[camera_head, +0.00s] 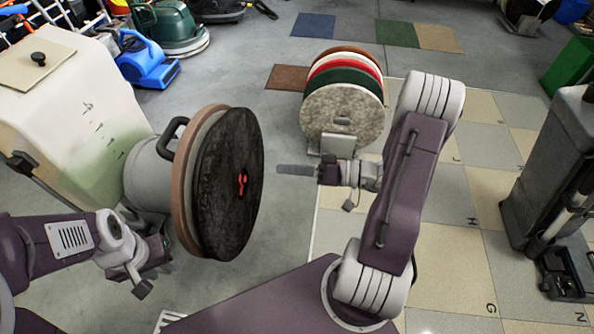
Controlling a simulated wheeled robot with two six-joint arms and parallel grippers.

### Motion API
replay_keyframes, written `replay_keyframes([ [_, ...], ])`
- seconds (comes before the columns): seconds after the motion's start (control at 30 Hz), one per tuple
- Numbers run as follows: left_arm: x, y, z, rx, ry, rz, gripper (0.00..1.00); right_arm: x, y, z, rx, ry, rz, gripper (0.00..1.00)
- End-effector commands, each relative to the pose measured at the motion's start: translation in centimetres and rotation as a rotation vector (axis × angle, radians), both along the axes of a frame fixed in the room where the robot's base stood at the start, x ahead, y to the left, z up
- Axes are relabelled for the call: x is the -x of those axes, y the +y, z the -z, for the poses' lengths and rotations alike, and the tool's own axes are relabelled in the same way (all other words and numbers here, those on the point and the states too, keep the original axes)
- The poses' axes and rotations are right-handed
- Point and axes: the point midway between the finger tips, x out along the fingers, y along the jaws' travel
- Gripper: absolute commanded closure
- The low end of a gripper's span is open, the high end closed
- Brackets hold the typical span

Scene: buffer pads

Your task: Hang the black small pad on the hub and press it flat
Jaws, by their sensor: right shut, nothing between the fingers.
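The black pad (222,185) stands nearly upright on the front of the floor machine's round head, facing right. A red piece (242,183), apparently the hub centre, shows at its middle. Behind the pad sits a tan-brown disc (186,165) with a grey layer between them. I cannot tell whether the pad is pressed fully flat. My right gripper (297,170) is shut and empty, a little to the right of the pad's face and apart from it. My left gripper (158,256) is low on the left, beside the disc's lower back edge; its fingertips are hidden.
A rack of upright pads in speckled grey (342,112), green, red, white and brown stands beyond my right gripper. The cream machine body (80,110) fills the left. A blue blower (148,62) is behind it. A dark machine (555,170) stands right; tiled floor between is clear.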

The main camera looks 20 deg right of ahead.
Motion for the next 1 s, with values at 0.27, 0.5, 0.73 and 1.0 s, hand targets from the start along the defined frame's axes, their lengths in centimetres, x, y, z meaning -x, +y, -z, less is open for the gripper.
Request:
replay_keyframes([
  [0.27, 0.0, 0.0, -0.2, 0.0, 0.0, 0.0, 0.64, -2.6, 4.1, 0.4, 0.0, 0.003, -0.005, 1.0],
  [0.5, 0.0, 0.0, -0.4, 0.0, 0.0, 0.0, 0.64, -3.7, 5.8, 0.6, 0.001, 0.001, -0.003, 1.0],
  [0.73, 0.0, 0.0, -0.3, 0.0, 0.0, 0.0, 0.64, -3.9, 5.9, 0.7, 0.001, 0.001, -0.001, 1.0],
  [1.0, 0.0, 0.0, -0.1, 0.0, 0.0, 0.0, 0.64, -4.0, 6.2, 0.8, 0.002, 0.001, -0.004, 1.0],
])
